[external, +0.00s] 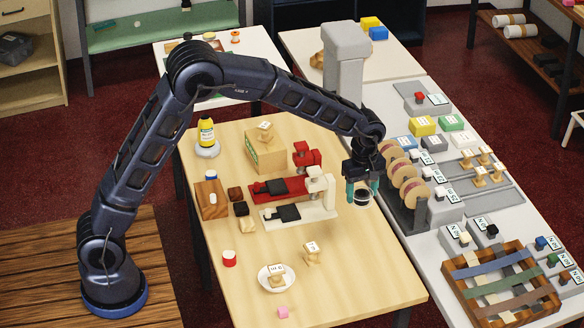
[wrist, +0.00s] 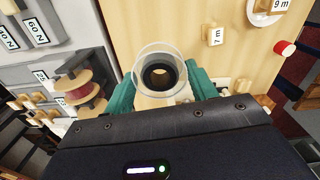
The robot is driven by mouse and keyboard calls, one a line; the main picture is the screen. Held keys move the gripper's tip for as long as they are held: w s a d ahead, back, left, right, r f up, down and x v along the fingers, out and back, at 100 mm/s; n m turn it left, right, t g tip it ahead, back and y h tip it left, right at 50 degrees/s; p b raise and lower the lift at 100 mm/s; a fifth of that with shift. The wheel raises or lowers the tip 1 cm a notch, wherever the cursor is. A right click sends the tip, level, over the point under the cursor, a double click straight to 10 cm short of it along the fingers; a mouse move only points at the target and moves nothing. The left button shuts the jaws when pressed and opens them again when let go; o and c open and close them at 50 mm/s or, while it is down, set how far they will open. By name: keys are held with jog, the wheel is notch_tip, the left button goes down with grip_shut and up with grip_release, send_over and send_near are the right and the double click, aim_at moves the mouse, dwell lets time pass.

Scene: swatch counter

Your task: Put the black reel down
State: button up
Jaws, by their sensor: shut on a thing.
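The black reel (wrist: 159,75) is a short dark ring with an open middle and a pale see-through flange. It sits between the teal fingers of my gripper (wrist: 160,88) in the wrist view, and the wood shows through its hole. In the external view my gripper (external: 361,188) points down with the black reel (external: 362,197) between its fingertips, near the right edge of the wooden table (external: 375,262). The reel appears to be held above the tabletop; the exact height is hard to tell.
A rack of spools (external: 408,180) stands close on the right, on the grey counter (external: 452,275). A white stapler-like device (external: 318,200) and a red one (external: 270,186) stand to the left. A white saucer (external: 264,285) holds a tagged piece. The table's front right is clear.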

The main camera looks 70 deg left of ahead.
send_over(358, 226)
notch_tip(358, 226, down, 20)
dwell(0.6)
jog(key=shift+f, duration=0.15)
jog(key=o, duration=1)
jog(key=shift+c, duration=0.2)
